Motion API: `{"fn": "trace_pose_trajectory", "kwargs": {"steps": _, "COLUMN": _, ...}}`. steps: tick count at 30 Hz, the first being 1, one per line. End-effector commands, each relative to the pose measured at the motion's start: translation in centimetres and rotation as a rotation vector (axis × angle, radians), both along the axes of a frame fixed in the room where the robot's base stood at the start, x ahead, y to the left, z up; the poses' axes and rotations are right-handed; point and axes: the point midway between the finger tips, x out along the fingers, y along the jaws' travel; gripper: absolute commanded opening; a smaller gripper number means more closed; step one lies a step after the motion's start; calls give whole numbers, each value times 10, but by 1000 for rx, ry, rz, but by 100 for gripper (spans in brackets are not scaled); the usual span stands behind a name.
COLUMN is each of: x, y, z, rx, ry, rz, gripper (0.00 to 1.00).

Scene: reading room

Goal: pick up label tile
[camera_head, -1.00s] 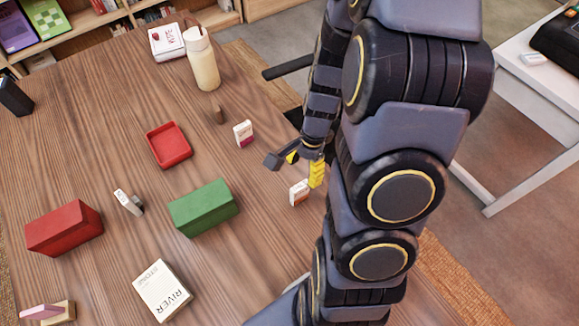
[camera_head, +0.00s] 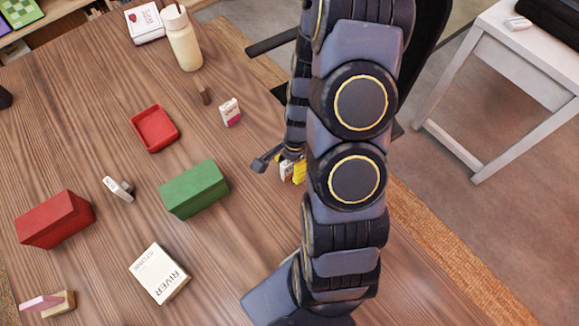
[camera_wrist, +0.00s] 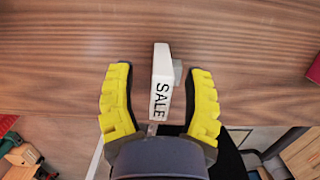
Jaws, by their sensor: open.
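A white label tile lettered SALE (camera_wrist: 161,90) stands on the wooden table in the wrist view, with a pale grey piece behind its right side. It sits between the two yellow fingers of my gripper (camera_wrist: 160,74), with a gap to each. In the head view my gripper (camera_head: 281,167) is low at the table's right side, open around this white tile (camera_head: 286,171), which is partly hidden by the fingers. Two similar small white label pieces stand elsewhere: one with a pink base (camera_head: 230,112), and one left of the green block (camera_head: 118,189).
A green block (camera_head: 194,189), red block (camera_head: 55,219), red tray (camera_head: 155,128) and white book (camera_head: 160,274) are on the table (camera_head: 100,130). A small brown piece (camera_head: 204,94) and a cream bottle (camera_head: 184,42) stand farther back. A white side table (camera_head: 510,70) is at right.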

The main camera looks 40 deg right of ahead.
Motion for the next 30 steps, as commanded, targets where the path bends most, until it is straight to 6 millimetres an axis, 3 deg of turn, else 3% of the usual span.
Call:
{"fn": "trace_pose_trajectory", "kwargs": {"steps": 4, "x": 0, "y": 0, "z": 0, "rx": -1, "ry": -1, "rz": 0, "gripper": 50}}
{"fn": "trace_pose_trajectory", "kwargs": {"steps": 5, "x": 0, "y": 0, "z": 0, "rx": -1, "ry": -1, "rz": 0, "gripper": 42}}
{"fn": "trace_pose_trajectory", "kwargs": {"steps": 8, "x": 0, "y": 0, "z": 1, "rx": -1, "ry": -1, "rz": 1, "gripper": 0}}
{"fn": "trace_pose_trajectory", "kwargs": {"steps": 23, "x": 0, "y": 0, "z": 1, "rx": -1, "ry": -1, "rz": 1, "gripper": 0}}
{"fn": "trace_pose_trajectory", "kwargs": {"steps": 30, "x": 2, "y": -1, "z": 17, "rx": -5, "ry": -6, "rz": 0, "gripper": 0}}
